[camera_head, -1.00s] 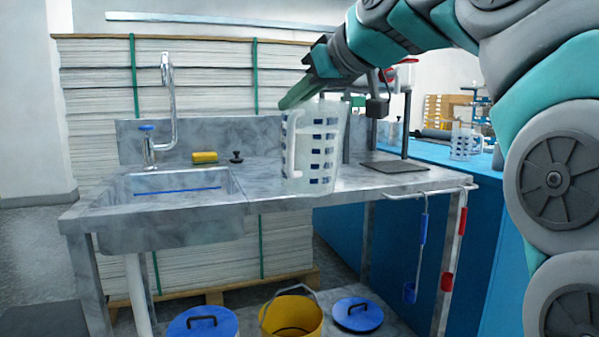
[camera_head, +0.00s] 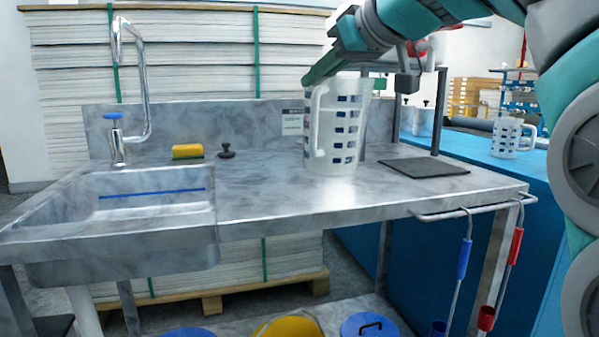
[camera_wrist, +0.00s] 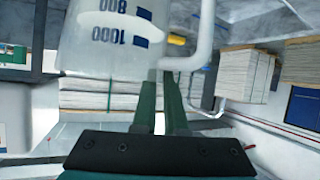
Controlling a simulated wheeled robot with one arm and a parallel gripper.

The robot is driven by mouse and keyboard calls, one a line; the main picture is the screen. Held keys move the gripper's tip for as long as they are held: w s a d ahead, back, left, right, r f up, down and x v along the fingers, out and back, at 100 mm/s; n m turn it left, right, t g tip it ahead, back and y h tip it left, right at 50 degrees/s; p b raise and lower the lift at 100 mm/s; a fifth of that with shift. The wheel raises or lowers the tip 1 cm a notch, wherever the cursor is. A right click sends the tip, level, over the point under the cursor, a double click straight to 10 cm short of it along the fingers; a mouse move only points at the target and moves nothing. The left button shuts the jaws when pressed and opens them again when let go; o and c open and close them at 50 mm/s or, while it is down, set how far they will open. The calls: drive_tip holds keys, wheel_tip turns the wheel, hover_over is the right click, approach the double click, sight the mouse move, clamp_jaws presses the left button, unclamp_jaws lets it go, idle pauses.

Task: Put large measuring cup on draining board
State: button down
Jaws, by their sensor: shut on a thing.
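The large measuring cup (camera_head: 340,128) is a translucent jug with blue marks and a handle on its left side. In the head view it is upright over the marbled draining board (camera_head: 290,205), right of the sink; whether its base touches the board I cannot tell. My gripper (camera_head: 325,76) is shut on the cup near its rim. In the wrist view the green fingers (camera_wrist: 160,105) meet the cup (camera_wrist: 110,35), with its handle to the right.
The sink (camera_head: 150,195) with a tall tap (camera_head: 140,90) is left. A dark stand base (camera_head: 425,167) is right of the cup. Another clear jug (camera_head: 508,137) stands on the blue counter.

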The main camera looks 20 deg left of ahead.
drive_tip(key=w+a+f+m+h+p, duration=0.1)
drive_tip(key=w+a+f+p, duration=0.3)
drive_tip(key=w+a+p, duration=0.3)
drive_tip(key=shift+w+a+p, duration=0.4)
drive_tip(key=shift+w+a, duration=1.55)
drive_tip(key=shift+a, duration=0.05)
drive_tip(key=shift+f, duration=0.2)
drive_tip(key=shift+f, duration=0.1)
drive_tip(key=c, duration=1)
unclamp_jaws()
drive_tip(key=shift+o, duration=0.2)
